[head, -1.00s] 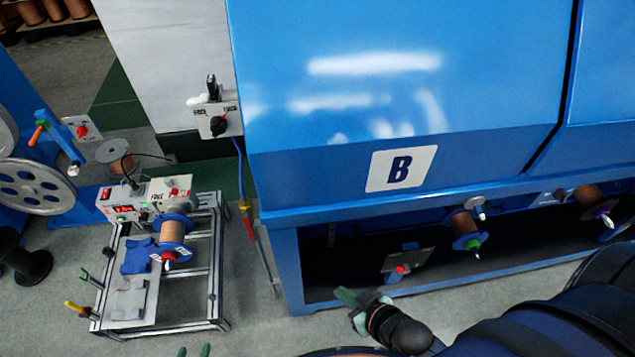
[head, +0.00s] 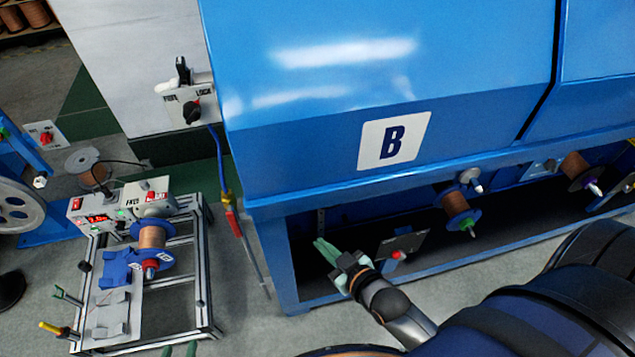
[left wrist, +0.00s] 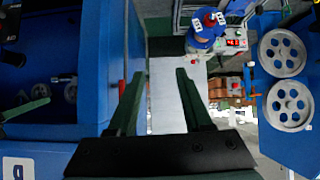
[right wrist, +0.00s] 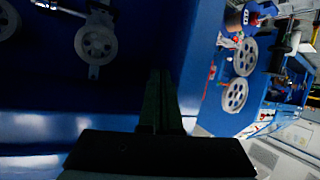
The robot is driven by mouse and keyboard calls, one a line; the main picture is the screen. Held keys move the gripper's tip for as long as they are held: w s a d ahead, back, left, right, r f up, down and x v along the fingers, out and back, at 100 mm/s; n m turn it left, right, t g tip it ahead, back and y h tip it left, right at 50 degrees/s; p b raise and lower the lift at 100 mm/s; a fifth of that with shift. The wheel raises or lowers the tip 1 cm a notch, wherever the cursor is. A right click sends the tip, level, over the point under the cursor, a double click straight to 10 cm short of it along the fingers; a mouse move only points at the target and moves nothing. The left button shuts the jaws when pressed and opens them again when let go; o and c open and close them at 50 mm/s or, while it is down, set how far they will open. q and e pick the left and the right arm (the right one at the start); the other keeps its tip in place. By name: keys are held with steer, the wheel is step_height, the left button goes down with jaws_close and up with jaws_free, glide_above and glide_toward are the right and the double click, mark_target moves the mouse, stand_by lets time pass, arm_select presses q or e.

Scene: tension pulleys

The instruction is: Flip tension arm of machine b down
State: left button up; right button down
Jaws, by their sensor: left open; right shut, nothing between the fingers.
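Machine B is the big blue cabinet (head: 330,150) with a white "B" plate (head: 394,141). My right gripper (head: 320,243) is shut and empty, its green fingers at the dark opening under the cabinet. In the right wrist view, its fingers (right wrist: 160,80) are below and right of a grey pulley wheel (right wrist: 96,43) with a grey bracket, apart from it in the picture. I cannot tell for sure which part is the tension arm. My left gripper (head: 180,349) shows only its tips at the bottom edge; the left wrist view shows it open and empty (left wrist: 158,75).
A red-knobbed panel (head: 402,245) and copper spools (head: 456,203) sit along the cabinet's lower front. A metal-frame bench (head: 205,285) with a spool and control box stands left. A hose (head: 222,165) hangs at the cabinet's left edge.

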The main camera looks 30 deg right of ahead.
arm_select(q)
steer(key=w+d+f+t+b, duration=0.1)
steer(key=w+f+t+b, duration=0.1)
steer(key=f+b, duration=0.4)
steer(key=w+b, duration=0.1)
steer(key=b, duration=0.4)
steer(key=shift+w+d+m+h, duration=0.2)
steer(key=shift+w+m+h, duration=0.05)
steer(key=shift+m+h, duration=0.15)
arm_select(e)
steer(key=w+d+t+h, duration=0.1)
steer(key=w+d+t, duration=0.2)
steer(key=w+t, duration=0.1)
steer(key=w+d+r+n+t+h, duration=0.1)
steer(key=w+d+t+h, duration=0.1)
steer(key=w, duration=0.4)
steer(key=shift+w+d+t+h, duration=0.35)
steer(key=shift+d+t, duration=0.3)
steer(key=shift+t, duration=0.55)
steer(key=shift+w, duration=0.15)
